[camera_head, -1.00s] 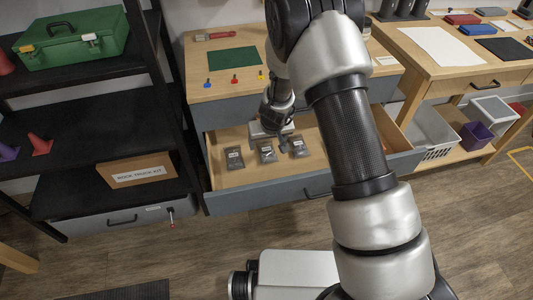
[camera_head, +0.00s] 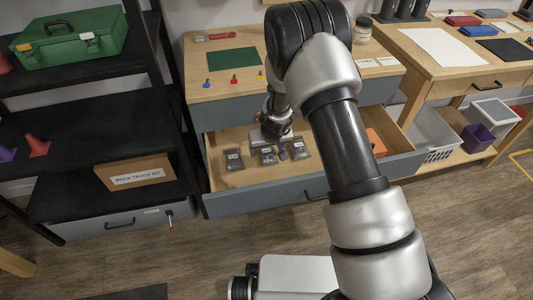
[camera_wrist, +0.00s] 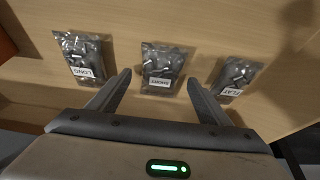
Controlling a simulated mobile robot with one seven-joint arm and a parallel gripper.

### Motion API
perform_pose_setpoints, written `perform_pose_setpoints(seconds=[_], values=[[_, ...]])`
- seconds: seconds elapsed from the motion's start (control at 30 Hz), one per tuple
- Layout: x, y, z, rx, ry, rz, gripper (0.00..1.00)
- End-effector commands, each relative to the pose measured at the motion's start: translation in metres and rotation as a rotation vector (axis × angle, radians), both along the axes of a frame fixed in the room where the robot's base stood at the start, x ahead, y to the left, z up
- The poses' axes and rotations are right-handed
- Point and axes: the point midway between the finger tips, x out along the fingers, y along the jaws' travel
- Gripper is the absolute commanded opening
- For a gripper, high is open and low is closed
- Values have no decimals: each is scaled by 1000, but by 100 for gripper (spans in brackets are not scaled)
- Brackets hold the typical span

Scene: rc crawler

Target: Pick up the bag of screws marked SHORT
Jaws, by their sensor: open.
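The bag of screws marked SHORT (camera_wrist: 162,68) is a clear bag of dark screws with a white label. It lies on the drawer floor between the bag marked LONG (camera_wrist: 80,56) and the bag marked FLAT (camera_wrist: 234,76). In the head view the SHORT bag is the middle one (camera_head: 267,158). My gripper (camera_wrist: 158,82) is open and empty, with its fingertips apart on either side of the SHORT bag in the wrist view. In the head view my gripper (camera_head: 275,142) is low in the drawer at the bags. Whether the fingers touch the floor cannot be told.
The tabletop (camera_head: 225,88) overhangs behind. A black shelf (camera_head: 90,130) stands left. Bare drawer floor separates the bags.

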Motion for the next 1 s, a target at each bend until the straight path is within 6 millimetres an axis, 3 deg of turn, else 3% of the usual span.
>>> perform_pose_setpoints(seconds=[0.57, 0.83, 1.0], values=[[0, 0, -4, 0, 0, -1, 72], [0, 0, -4, 0, 0, -1, 28], [0, 0, -4, 0, 0, -1, 27]])
